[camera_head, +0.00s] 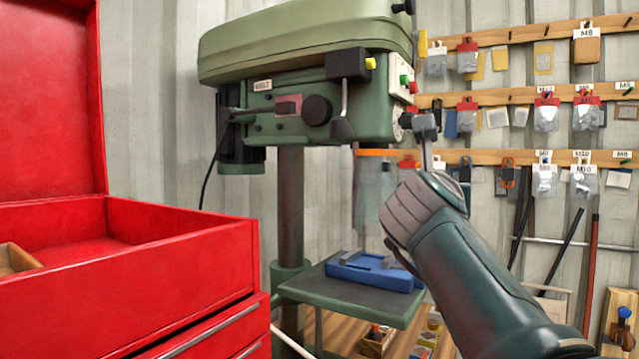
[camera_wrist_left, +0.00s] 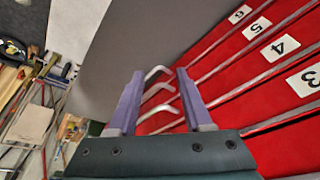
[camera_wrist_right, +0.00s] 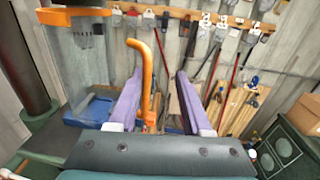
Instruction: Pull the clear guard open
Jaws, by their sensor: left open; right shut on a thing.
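The clear guard (camera_wrist_right: 88,65) is a transparent panel with an orange top edge and an orange handle (camera_wrist_right: 146,62) at its right side. In the head view the guard (camera_head: 374,195) hangs below the green drill press head (camera_head: 300,75), partly behind my right arm. My right gripper (camera_wrist_right: 160,72) has the orange handle between its fingers and is shut on it. In the head view its fingers are hidden behind my arm. My left gripper (camera_wrist_left: 160,70) is open and empty, in front of red drawers (camera_wrist_left: 235,75) with metal handles.
A blue vise (camera_head: 375,272) sits on the drill press table (camera_head: 340,300) below the guard. An open red tool chest (camera_head: 150,265) fills the left. Hanging packets and rails (camera_head: 520,95) line the back wall.

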